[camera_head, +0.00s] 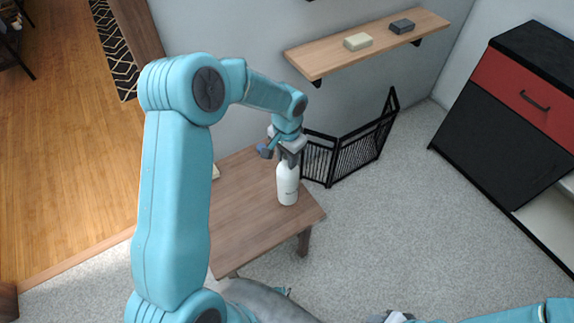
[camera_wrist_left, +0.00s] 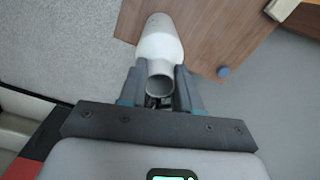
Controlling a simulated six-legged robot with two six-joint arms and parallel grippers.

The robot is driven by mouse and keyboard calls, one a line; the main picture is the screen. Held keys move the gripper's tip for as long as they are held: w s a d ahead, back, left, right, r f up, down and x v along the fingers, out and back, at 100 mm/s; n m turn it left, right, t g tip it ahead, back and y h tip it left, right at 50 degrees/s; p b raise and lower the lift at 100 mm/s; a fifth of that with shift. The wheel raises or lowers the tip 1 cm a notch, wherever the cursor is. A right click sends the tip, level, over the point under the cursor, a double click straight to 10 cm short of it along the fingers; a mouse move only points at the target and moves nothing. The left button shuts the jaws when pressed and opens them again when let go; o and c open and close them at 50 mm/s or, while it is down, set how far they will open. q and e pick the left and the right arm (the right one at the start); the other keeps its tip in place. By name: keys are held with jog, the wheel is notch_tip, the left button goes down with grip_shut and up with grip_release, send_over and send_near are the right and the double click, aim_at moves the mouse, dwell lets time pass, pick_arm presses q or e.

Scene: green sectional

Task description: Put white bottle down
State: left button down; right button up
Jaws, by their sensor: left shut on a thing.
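The white bottle (camera_head: 288,186) is upright at the right part of the brown wooden table (camera_head: 240,215) in the head view. My left gripper (camera_head: 289,160) comes down from above and is shut on the bottle's neck. In the left wrist view the bottle (camera_wrist_left: 160,42) sits between the two fingers of the gripper (camera_wrist_left: 158,74), its open mouth towards the camera, with the table (camera_wrist_left: 205,30) behind it. I cannot tell whether its base touches the tabletop. Only a piece of my right gripper (camera_head: 396,317) shows at the bottom edge; its fingers are not clear.
A small blue thing (camera_wrist_left: 223,71) is by the table's corner. A tan block (camera_head: 215,172) is partly hidden by my arm. A wall shelf (camera_head: 375,40) holds two blocks. A black folding gate (camera_head: 350,150) stands behind the table. A red and black cabinet (camera_head: 515,90) is at right.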

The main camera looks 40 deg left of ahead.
aim_at(288, 179)
pick_arm(q)
notch_tip(288, 179, down, 4)
jog(key=shift+f, duration=0.15)
jog(key=shift+f, duration=0.2)
jog(key=c, duration=0.8)
grip_release()
jog(key=shift+r, duration=0.1)
